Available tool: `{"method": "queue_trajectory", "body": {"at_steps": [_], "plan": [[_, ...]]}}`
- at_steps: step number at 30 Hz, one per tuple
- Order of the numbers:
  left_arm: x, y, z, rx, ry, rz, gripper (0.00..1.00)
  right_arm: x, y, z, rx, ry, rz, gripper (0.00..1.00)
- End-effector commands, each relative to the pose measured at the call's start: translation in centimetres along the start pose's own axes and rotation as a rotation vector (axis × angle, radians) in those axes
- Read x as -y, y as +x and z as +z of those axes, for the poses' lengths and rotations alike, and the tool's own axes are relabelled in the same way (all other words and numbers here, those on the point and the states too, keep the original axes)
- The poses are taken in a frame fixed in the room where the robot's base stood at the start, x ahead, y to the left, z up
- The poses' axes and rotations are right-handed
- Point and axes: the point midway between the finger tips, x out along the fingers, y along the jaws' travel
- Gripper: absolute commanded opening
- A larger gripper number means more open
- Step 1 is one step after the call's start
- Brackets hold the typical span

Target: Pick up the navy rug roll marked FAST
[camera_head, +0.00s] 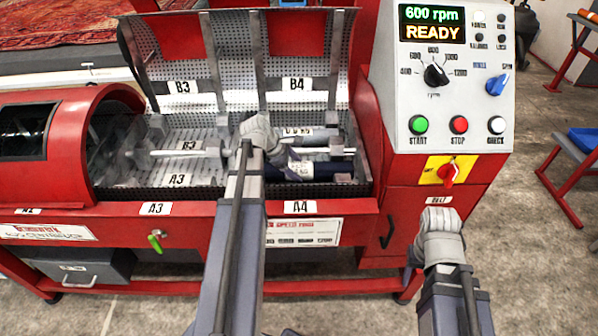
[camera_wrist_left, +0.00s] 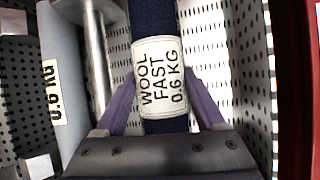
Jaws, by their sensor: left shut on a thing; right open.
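The navy rug roll (camera_head: 328,170) lies lengthwise in the open red machine's perforated bay, behind the A4 label. In the left wrist view the roll (camera_wrist_left: 167,20) runs up the picture. Its white label (camera_wrist_left: 160,78) reads WOOL FAST 0.6 KG. My left gripper (camera_head: 290,166) is shut on the roll, with one purple finger against each side at the label. I cannot tell whether the roll is clear of the bay floor. My right gripper (camera_head: 440,222) is open, in front of the machine below the control panel; its fingertips are hard to make out.
A grey roll (camera_wrist_left: 62,100) marked 0.6 KG lies beside the navy one, with a metal rod between them. The raised perforated lid (camera_head: 240,62) stands behind. The control panel (camera_head: 452,95) reads 600 rpm READY. A red wall edges the bay.

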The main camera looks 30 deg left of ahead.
Motion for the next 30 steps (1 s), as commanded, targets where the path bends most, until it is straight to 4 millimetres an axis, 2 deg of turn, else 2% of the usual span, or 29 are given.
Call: {"method": "queue_trajectory", "body": {"at_steps": [1,12,24,30], "plan": [[0.0,0.0,0.0,0.0,0.0,0.0,0.39,0.0,0.0,0.0,0.0,0.0,0.0,0.5],[0.0,0.0,0.0,0.0,0.001,-0.001,0.0,0.0,0.0,0.0,0.0,0.0,0.0,0.5],[0.0,-0.1,0.1,0.0,0.001,0.0,0.0,0.0,-0.1,0.0,0.0,0.0,0.0,0.5],[-0.3,-0.9,0.5,0.0,0.001,0.0,0.0,-0.1,-1.1,0.1,0.0,0.0,0.0,0.5]]}}
